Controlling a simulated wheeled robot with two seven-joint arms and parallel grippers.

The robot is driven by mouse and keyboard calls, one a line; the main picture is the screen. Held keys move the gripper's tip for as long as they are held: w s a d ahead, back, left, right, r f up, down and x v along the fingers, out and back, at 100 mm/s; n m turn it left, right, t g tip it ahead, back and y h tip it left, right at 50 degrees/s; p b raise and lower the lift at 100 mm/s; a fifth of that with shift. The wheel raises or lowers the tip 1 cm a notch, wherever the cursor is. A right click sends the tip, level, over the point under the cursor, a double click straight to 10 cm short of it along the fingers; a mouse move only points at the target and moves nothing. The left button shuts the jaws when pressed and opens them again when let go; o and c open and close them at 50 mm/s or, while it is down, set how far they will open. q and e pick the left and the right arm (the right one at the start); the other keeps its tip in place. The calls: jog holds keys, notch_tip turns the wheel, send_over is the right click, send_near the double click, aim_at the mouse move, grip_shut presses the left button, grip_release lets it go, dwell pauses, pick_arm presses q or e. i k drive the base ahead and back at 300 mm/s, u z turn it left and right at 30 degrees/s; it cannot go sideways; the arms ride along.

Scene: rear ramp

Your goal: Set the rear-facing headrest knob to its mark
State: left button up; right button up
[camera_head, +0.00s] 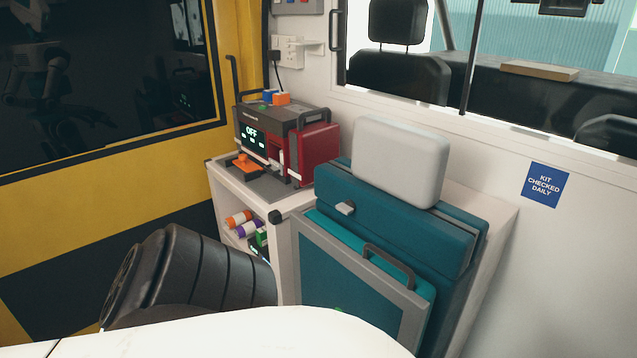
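The pale grey headrest (401,161) sits on top of a teal seat unit (400,222) in the middle of the head view. A small light grey knob (345,208) sticks out from the teal face, below the headrest's left end. It is small in the picture, and I cannot make out a mark beside it or read its setting. Neither of my grippers shows in this view.
A grey-framed teal panel with a dark handle (389,264) stands in front of the seat unit. A red and dark device (318,152) reading OFF stands on a white cabinet (281,286) to the left. A dark ribbed form (200,265), unclear to me, fills the lower left.

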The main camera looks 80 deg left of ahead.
aim_at(348, 207)
jog(key=k, duration=0.5)
jog(key=u, duration=0.85)
